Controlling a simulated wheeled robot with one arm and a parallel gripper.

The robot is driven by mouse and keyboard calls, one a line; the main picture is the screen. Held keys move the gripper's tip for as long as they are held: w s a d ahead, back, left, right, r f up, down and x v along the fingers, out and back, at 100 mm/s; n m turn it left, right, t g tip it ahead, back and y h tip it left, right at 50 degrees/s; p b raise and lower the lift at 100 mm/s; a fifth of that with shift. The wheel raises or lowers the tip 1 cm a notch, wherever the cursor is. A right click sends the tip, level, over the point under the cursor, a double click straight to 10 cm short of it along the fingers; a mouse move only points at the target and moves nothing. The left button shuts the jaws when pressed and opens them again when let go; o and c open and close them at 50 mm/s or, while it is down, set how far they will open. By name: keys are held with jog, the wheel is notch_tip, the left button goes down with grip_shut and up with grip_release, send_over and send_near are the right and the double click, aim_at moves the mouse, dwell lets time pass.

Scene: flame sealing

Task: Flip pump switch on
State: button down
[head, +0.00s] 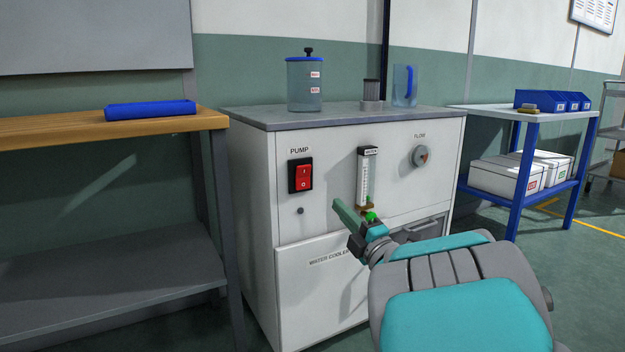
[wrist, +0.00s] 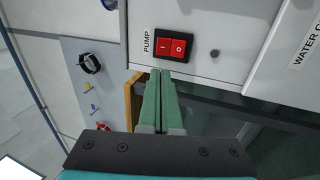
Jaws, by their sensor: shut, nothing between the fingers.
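The pump switch (head: 300,175) is a red rocker in a black frame on the white water cooler cabinet, under a "PUMP" label. It also shows in the wrist view (wrist: 173,46), with "I" and "O" marks on its two halves. My gripper (head: 343,208) is shut and empty, in front of the cabinet and to the right of the switch in the head view. In the wrist view the green fingertips (wrist: 160,74) lie together, just below the switch in the picture. I cannot tell how far they are from the panel. I cannot tell which half is pressed in.
The cabinet (head: 350,240) also bears a flow meter (head: 367,175) and a flow knob (head: 420,156). A blue-lidded container (head: 305,82) and a jug (head: 404,86) stand on top. A wooden bench (head: 60,127) is on the left, a blue-legged table (head: 528,112) on the right.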

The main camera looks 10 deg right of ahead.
jog(key=shift+r, duration=0.1)
jog(key=p, duration=0.8)
send_near(305, 168)
jog(key=b+x, duration=0.1)
jog(key=x, duration=0.4)
jog(key=shift+b, duration=0.3)
jog(key=shift+x, duration=0.95)
